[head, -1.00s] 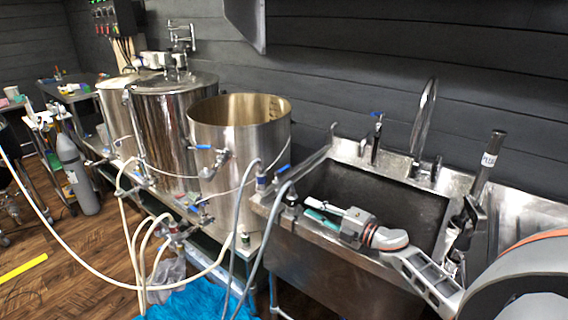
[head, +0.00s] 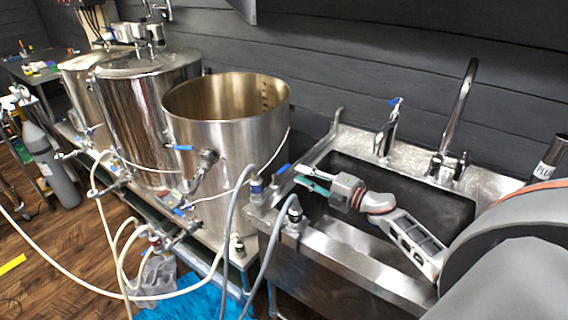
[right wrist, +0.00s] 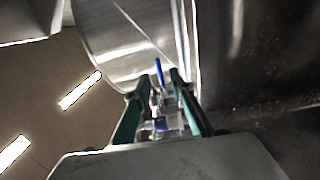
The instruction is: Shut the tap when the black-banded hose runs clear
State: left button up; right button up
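Two grey hoses rise to fittings at the sink's left rim. The one with a black-looking band (head: 294,213) is nearer; the other has a blue band (head: 257,187). A blue tap lever (head: 283,168) shows just beyond them. My right gripper (head: 303,178), with teal fingers, is over the sink's left edge beside these fittings. In the right wrist view its fingers (right wrist: 158,100) are apart, with a blue lever (right wrist: 158,72) showing in the gap; contact cannot be told. The liquid inside the hoses cannot be made out. My left gripper is not in view.
The steel sink (head: 350,250) has a tall faucet (head: 460,110) and a blue-handled tap (head: 388,128) behind it. An open steel kettle (head: 225,150) stands to the left, with valves and pale hoses in front. A blue cloth (head: 195,300) lies below.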

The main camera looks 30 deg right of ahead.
aim_at(287, 168)
jog(key=shift+x, duration=3.55)
grip_shut()
